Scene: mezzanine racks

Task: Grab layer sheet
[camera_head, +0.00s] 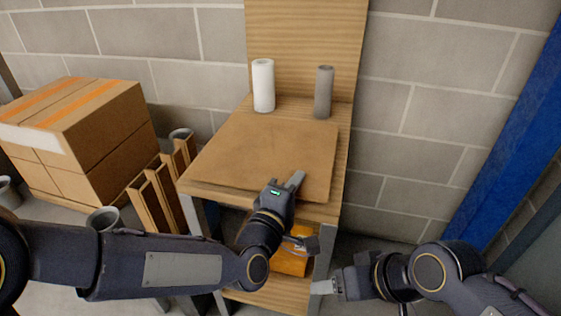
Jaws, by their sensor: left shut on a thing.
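The layer sheet, a flat brown board (262,146), lies on the top of a wooden stand (328,211). My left gripper (296,180) is at the sheet's front edge, right of its middle, and is shut on it. The sheet looks flat on the stand top, and the gripper hides a small part of its front edge. My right gripper (318,287) is lower, in front of the stand's lower shelf, apart from the sheet. Its finger opening cannot be made out.
A white roll (263,85) and a grey roll (324,91) stand behind the sheet. An orange object (290,262) is on the lower shelf. Stacked cartons (85,140) and wooden pieces (155,200) stand left. A block wall (430,110) and blue post (505,130) are right.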

